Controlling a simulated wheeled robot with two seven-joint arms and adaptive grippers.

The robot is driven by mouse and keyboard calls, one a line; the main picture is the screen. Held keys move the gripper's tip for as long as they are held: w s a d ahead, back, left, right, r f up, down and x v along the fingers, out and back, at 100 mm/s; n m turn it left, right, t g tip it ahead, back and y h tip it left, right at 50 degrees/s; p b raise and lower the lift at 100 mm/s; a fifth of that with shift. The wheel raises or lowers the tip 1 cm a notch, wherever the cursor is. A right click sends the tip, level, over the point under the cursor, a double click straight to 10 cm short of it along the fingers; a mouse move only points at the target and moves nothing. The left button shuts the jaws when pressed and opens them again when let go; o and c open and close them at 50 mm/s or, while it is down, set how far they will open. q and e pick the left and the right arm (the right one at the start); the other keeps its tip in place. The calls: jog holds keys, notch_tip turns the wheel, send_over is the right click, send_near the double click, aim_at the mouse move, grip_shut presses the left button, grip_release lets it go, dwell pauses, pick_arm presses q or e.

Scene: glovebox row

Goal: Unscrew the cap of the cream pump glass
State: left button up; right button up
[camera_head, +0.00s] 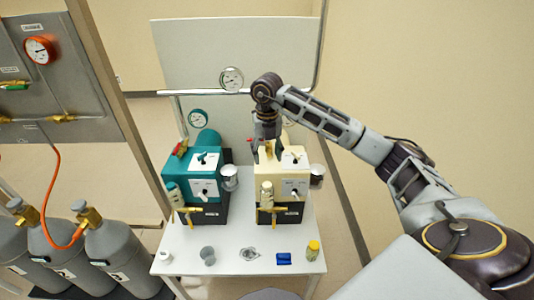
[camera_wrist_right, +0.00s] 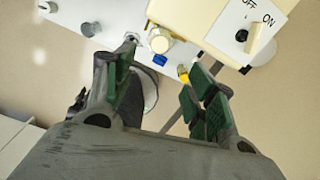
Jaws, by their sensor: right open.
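The cream pump (camera_head: 285,175) stands on the right of the white table. A cream, capped cylinder (camera_head: 267,190) is on its front left, with a brass tap (camera_head: 267,210) below it. A metal cup-like part (camera_head: 317,172) sits at the pump's right side. I cannot tell for certain which part is the glass cap. My right gripper (camera_head: 267,150) is above the rear left of the cream pump; its green-padded fingers (camera_wrist_right: 158,82) are apart and empty. My left gripper is out of view.
A teal pump (camera_head: 200,178) stands left of the cream one. Along the table's front lie a white round piece (camera_head: 165,257), a grey cup (camera_head: 207,255), a crumpled grey piece (camera_head: 249,253), a blue block (camera_head: 284,258) and a yellow-capped bottle (camera_head: 313,248). Gas cylinders (camera_head: 115,255) stand left.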

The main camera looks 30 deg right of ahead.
aim_at(267, 184)
jog(key=shift+f, duration=0.1)
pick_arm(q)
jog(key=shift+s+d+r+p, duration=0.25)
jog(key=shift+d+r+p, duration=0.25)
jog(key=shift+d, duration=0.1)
pick_arm(e)
jog(key=shift+f, duration=6.8)
jog(key=shift+c, duration=0.4)
grip_shut()
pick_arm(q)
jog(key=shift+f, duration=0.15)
